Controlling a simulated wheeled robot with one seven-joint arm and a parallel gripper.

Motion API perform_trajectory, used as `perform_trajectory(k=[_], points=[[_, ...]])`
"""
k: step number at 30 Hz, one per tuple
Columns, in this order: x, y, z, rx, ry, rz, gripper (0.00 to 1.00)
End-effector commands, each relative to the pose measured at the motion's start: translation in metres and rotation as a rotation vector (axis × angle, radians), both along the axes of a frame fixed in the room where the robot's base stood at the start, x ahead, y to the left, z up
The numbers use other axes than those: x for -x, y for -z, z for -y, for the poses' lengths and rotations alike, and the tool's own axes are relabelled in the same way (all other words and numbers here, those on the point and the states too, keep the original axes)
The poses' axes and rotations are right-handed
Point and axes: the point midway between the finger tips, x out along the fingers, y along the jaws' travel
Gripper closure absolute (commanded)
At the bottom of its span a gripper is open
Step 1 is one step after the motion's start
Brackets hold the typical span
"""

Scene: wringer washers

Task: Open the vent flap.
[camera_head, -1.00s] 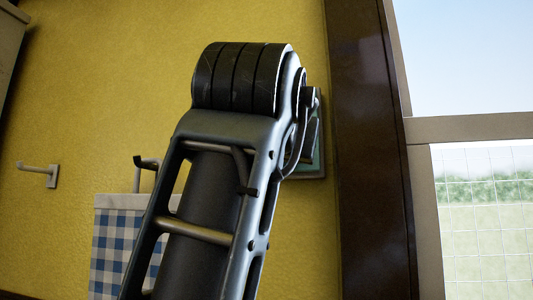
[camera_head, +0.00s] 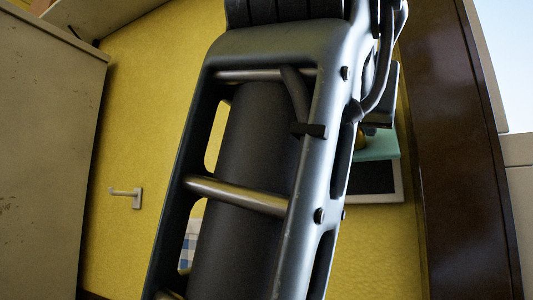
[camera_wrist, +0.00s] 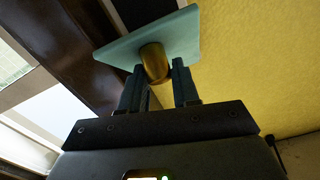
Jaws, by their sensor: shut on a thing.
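The vent flap (camera_head: 382,146) is a teal panel on the yellow wall, partly hidden behind my arm in the head view. It stands tilted out from its pale frame (camera_head: 398,187), and a dark opening (camera_head: 372,178) shows below it. In the wrist view the flap (camera_wrist: 185,35) fills the top middle, with a brass knob (camera_wrist: 153,62) on its face. My gripper (camera_wrist: 157,74) has its two dark fingers on either side of the knob and is shut on it. In the head view the knob is mostly hidden and the fingers are hidden by my arm.
A dark wooden post (camera_head: 455,150) stands close to the right of the vent, with a window (camera_head: 490,50) beyond it. A grey cabinet (camera_head: 45,150) stands at the left. A white wall hook (camera_head: 126,196) and a blue checked cloth (camera_head: 188,246) are on the wall.

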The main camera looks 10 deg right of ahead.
Motion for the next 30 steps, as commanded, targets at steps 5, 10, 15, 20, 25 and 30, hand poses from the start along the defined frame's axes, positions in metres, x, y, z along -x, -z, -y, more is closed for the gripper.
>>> perform_trajectory(k=[5,10,15,20,25,30], points=[[-0.0008,-0.0071,-0.0038,0.008,-0.008,0.006,1.0],[-0.001,-0.0071,-0.0039,0.009,-0.008,0.005,1.0],[-0.0012,-0.0068,-0.0038,0.008,-0.007,0.004,1.0],[-0.0012,-0.0063,-0.0033,0.007,-0.007,0.003,0.59],[-0.0005,-0.005,-0.0024,0.005,-0.004,0.002,0.47],[0.0002,-0.0043,-0.0021,0.003,-0.003,0.0,0.47]])
